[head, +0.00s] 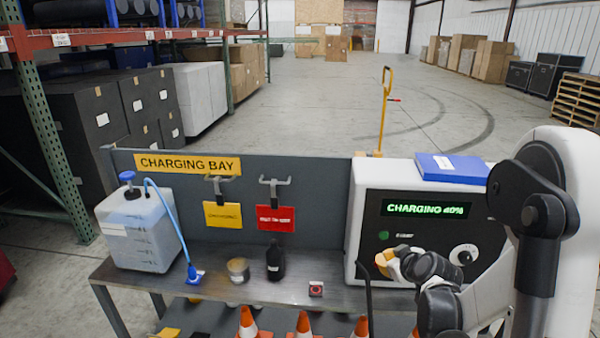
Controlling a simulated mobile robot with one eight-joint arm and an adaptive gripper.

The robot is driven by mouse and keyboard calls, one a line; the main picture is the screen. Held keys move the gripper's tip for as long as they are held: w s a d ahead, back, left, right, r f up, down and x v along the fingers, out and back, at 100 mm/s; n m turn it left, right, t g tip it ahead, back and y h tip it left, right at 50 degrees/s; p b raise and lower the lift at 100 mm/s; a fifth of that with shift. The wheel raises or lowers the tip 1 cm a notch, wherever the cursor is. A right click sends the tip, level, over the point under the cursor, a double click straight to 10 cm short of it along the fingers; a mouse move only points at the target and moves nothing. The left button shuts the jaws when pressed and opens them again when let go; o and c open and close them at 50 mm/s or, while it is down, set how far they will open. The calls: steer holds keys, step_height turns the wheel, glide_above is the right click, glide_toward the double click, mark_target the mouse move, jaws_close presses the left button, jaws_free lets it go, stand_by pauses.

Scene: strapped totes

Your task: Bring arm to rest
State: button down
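My arm (540,215) rises at the right edge and folds down in front of the charger (363,210). My gripper (405,265) is small in the head view, near the lower front of the charger. An orange and pale part shows at its left end; I cannot tell whether this is part of the gripper or something beside it. The fingers are too small and overlapped to tell open from shut. The charger's display (428,209) reads "CHARGING 40%", with a green light (383,235) and a white knob (464,255) below.
The grey bench (335,298) holds a liquid jug (140,235), a blue nozzle (194,274), a tin (238,270), a dark bottle (274,261) and a red button (316,289). Yellow (222,215) and red (276,218) tags hang behind. A blue box (452,168) tops the charger. Orange cones (304,325) stand below.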

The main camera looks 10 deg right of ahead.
steer(key=s+a+r+m+g, duration=0.2)
steer(key=s+a+r, duration=0.8)
steer(key=s+a, duration=0.15)
steer(key=s+a+m+g, duration=0.1)
steer(key=s+a, duration=0.1)
steer(key=s, duration=0.5)
steer(key=s+a+r+g, duration=0.1)
steer(key=s+a, duration=0.2)
steer(key=s, duration=0.4)
steer(key=shift+a+r+m, duration=0.2)
steer(key=shift+r+m, duration=0.05)
steer(key=shift+m, duration=0.15)
steer(key=shift+w+d, duration=0.1)
steer(key=shift+d, duration=0.05)
stand_by(0.6)
